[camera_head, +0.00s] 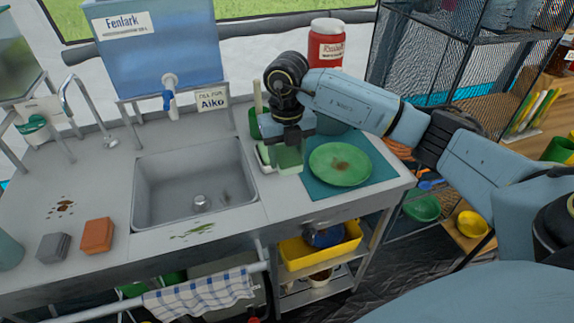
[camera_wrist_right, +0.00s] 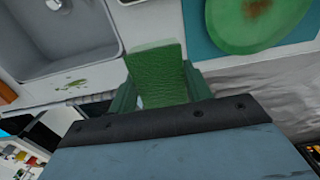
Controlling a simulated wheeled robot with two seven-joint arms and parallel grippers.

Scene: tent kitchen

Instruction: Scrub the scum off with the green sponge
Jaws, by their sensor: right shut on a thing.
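My right gripper (camera_head: 287,143) is shut on the green sponge (camera_head: 287,160), just right of the sink and left of the green plate. In the right wrist view the sponge (camera_wrist_right: 157,76) sits between the two fingers. Its height above the counter is hard to tell. The green plate (camera_head: 325,172) lies on a teal mat (camera_head: 316,190) and has a brown stain (camera_head: 341,165) near its middle. A green smear (camera_head: 193,231) is on the counter in front of the sink. Brown spots (camera_head: 61,207) lie left of the sink. My left gripper is not in view.
The sink (camera_head: 180,176) is empty. A grey block (camera_head: 53,247) and an orange block (camera_head: 97,236) stand at the left front. A blue water tank (camera_head: 160,55) with a tap is behind the sink. A red jar (camera_head: 326,44) stands at the back. A checked towel (camera_head: 199,296) hangs in front.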

